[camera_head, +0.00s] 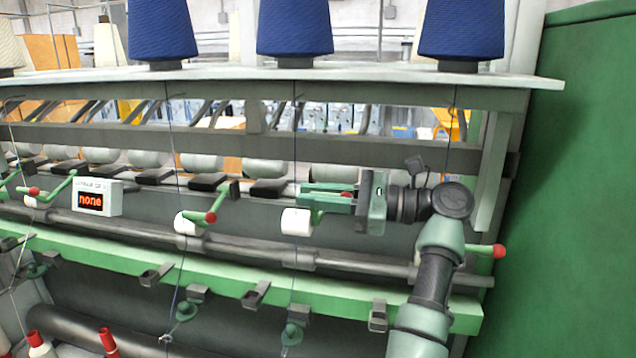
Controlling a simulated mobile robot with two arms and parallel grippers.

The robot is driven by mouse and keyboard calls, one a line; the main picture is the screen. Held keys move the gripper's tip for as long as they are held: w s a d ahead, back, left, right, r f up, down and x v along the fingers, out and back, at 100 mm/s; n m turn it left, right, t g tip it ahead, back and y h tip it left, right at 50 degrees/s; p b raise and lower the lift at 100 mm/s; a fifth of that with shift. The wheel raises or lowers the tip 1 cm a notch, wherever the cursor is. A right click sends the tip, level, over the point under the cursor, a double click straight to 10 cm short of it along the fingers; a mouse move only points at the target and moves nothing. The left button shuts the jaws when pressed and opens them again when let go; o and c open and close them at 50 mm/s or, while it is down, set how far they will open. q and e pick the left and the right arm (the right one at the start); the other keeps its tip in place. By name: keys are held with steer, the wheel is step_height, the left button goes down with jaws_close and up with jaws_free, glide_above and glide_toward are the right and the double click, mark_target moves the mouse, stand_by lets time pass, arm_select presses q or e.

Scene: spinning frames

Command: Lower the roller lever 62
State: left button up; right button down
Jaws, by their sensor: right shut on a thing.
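My right gripper (322,198) comes in from the right, its fingers pointing left, at a green roller lever (316,216) beside a white roller (296,222). It is shut on this lever; a bit of the red knob (346,194) shows between the fingers, and they hide most of the handle. No number shows on the lever, so I cannot read which one is 62. A similar green lever with a red knob (211,217) stands to the left, apart from the gripper. My left gripper is not in view.
A small display reading "none" (90,200) is at the left. Blue yarn cones (295,28) stand on the shelf (385,74) above. A long green rail (225,278) runs below the rollers. A green panel (575,180) closes the right side, with another red knob (499,251) near it.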

steer(key=c, duration=1.4)
jaws_free()
steer(key=shift+c, duration=0.2)
